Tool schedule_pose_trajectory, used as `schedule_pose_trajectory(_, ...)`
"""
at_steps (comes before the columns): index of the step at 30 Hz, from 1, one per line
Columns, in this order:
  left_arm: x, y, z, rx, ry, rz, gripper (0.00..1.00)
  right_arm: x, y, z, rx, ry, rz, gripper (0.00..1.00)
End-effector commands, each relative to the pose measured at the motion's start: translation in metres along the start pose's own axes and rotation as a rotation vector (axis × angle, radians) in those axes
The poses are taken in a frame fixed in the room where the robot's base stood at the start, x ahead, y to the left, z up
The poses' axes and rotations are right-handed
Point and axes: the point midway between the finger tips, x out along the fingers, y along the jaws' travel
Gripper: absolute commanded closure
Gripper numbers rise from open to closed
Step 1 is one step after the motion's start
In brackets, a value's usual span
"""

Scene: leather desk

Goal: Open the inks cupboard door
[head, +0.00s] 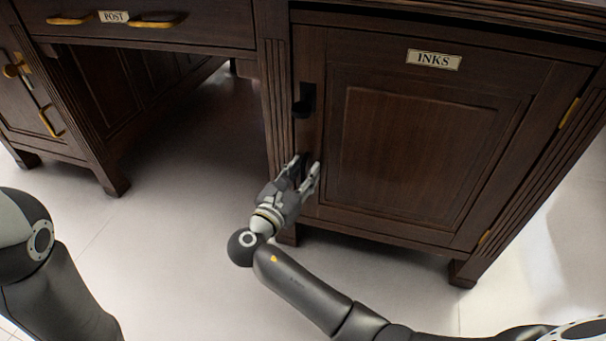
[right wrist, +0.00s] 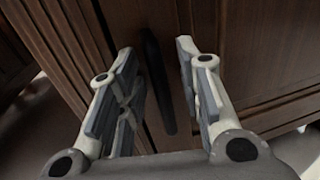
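The inks cupboard door (head: 420,150) is dark panelled wood with an "INKS" label (head: 433,59) and looks shut. A black latch or knob (head: 305,101) sits high on its left edge. Lower on that edge, a dark upright bar handle shows in the right wrist view (right wrist: 157,85); in the head view it is largely hidden by my right gripper (head: 304,166). That gripper is open, its fingers on either side of the handle, with gaps visible on both sides in the wrist view. My left arm is at the lower left; its gripper is out of view.
Brass hinges (head: 568,113) are on the door's right edge. A "POST" drawer (head: 140,22) with brass handles is at the upper left, above an open knee space. Another cupboard (head: 30,110) stands far left. The pale floor (head: 170,260) before the desk is clear.

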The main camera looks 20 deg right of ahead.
Motion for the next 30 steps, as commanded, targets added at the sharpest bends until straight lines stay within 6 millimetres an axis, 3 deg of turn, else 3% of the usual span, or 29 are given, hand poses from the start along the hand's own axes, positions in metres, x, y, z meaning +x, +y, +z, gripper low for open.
schedule_pose_trajectory(3,0.000,0.000,0.000,0.000,0.000,0.000,0.60,0.000,0.000,0.000,0.000,0.000,0.000,0.69)
schedule_pose_trajectory(11,0.000,0.000,0.000,0.000,-0.001,0.000,0.60,0.000,0.000,0.000,0.000,0.000,-0.001,1.00)
schedule_pose_trajectory(27,0.006,-0.002,0.002,-0.002,0.005,-0.002,0.60,-0.003,-0.001,0.003,-0.001,-0.002,0.015,1.00)
schedule_pose_trajectory(30,-0.004,-0.005,0.013,-0.005,-0.042,-0.018,0.60,-0.007,-0.002,0.004,-0.001,-0.002,0.034,1.00)
